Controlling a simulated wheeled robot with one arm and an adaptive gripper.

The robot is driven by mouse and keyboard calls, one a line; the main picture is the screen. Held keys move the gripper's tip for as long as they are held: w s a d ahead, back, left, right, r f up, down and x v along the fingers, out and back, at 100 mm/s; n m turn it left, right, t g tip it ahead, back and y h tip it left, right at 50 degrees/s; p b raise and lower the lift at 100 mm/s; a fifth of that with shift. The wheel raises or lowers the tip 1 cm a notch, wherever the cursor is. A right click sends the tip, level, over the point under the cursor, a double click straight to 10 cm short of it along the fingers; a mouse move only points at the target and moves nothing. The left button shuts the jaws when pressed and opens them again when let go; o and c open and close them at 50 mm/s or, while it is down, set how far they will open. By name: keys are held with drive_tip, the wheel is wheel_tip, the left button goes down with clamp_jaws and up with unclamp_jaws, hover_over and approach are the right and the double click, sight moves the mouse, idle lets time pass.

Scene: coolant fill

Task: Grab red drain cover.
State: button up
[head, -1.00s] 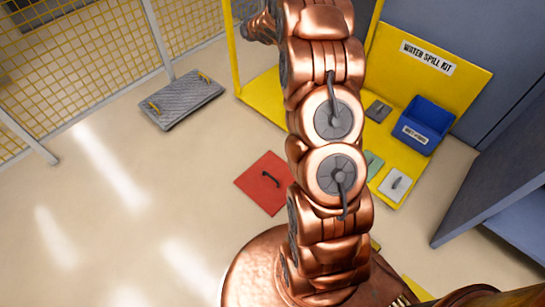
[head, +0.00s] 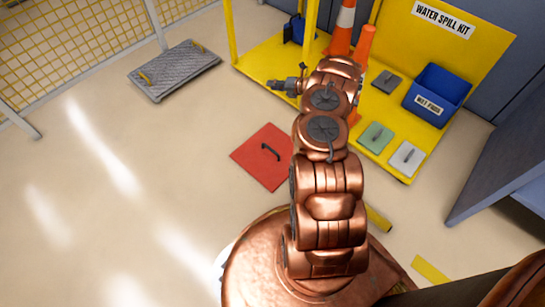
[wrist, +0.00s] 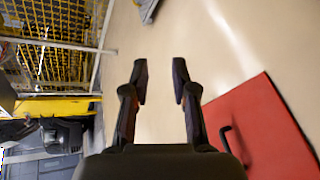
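The red drain cover (head: 264,157) is a flat red square with a black bar handle. It lies on the floor left of my arm in the head view. In the wrist view the red cover (wrist: 262,128) fills the lower right, with its black handle (wrist: 230,139) beside the right finger. My gripper (wrist: 160,72) is open and empty, its two fingers apart over bare floor. In the head view my gripper (head: 274,86) is small, above and beyond the cover, apart from it. The right finger overlaps the cover's edge in the wrist view; I see no grip on it.
A yellow spill kit stand (head: 350,140) holds a blue bin (head: 437,95), orange cones (head: 342,35) and grey, green and white covers. A grey grate (head: 175,69) lies by the yellow mesh fence (head: 70,50). A dark cabinet (head: 500,170) stands right. Floor left of the cover is clear.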

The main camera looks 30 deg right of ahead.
drive_tip(key=s+a+f+n+g+y+b, duration=0.2)
drive_tip(key=s+f+n+y+b, duration=0.1)
drive_tip(key=s+f, duration=0.9)
drive_tip(key=n+g+y+b, duration=0.1)
drive_tip(key=n+g+b, duration=0.1)
approach(273, 150)
drive_tip(key=shift+w+a+f, duration=0.6)
drive_tip(key=shift+w+f, duration=0.15)
drive_tip(key=shift+f, duration=0.05)
drive_tip(key=shift+s+a+f+y, duration=0.15)
drive_tip(key=shift+a+f+y, duration=0.05)
drive_tip(key=shift+y, duration=0.1)
drive_tip(key=shift+a+f+b, duration=0.15)
drive_tip(key=shift+a+b, duration=0.15)
drive_tip(key=shift+b+x, duration=0.65)
drive_tip(key=shift+x, duration=2.85)
drive_tip(key=shift+d, duration=0.15)
clamp_jaws()
